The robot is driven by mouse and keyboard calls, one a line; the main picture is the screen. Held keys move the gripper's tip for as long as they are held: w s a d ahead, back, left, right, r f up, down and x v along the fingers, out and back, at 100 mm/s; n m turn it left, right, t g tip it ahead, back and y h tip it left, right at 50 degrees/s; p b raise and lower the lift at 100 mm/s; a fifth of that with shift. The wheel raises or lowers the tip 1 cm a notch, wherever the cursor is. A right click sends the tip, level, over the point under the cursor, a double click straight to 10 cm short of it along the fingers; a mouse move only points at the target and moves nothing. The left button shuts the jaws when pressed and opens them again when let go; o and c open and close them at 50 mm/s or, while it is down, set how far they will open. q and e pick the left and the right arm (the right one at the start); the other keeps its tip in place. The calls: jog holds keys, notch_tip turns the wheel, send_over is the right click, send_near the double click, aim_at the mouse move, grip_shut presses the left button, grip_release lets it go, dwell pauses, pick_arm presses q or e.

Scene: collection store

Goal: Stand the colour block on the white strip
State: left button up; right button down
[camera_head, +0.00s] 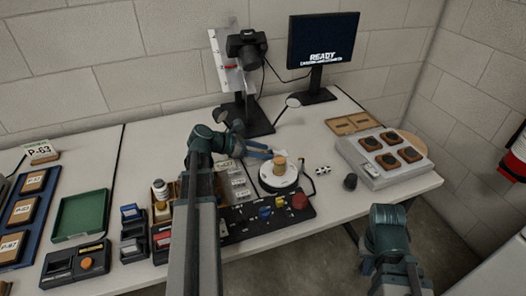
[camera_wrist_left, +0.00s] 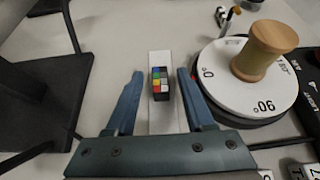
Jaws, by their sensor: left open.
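The colour block (camera_wrist_left: 160,84), a small dark block with a grid of coloured squares on its face, shows in the left wrist view. It is between the fingers of my left gripper (camera_wrist_left: 160,75), with a gap on each side. The white strip (camera_wrist_left: 160,58) runs beneath and beyond the block; I cannot tell exactly how the block rests on it. My left gripper (camera_head: 264,152) is open, beside the turntable in the head view. I cannot make out the block or strip there. My right arm is at the lower right of the head view; its fingers do not show.
A white turntable (camera_head: 271,182) with a wooden spool (camera_head: 280,166) on it stands close to the right of my left gripper. A dark control panel (camera_head: 245,219) lies in front, and a camera stand (camera_head: 257,121) rises behind. A grey box (camera_head: 374,172) with dark discs stands at right.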

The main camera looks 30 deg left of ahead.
pick_arm(q)
jog(key=p+v, duration=0.5)
jog(key=v, duration=0.5)
jog(key=shift+a+r, duration=0.15)
jog(key=shift+r, duration=0.15)
jog(key=shift+s+a+r, duration=0.2)
jog(key=shift+s+a, duration=0.3)
jog(key=shift+s, duration=0.15)
jog(key=shift+r+p, duration=0.1)
jog(key=shift+p, duration=0.25)
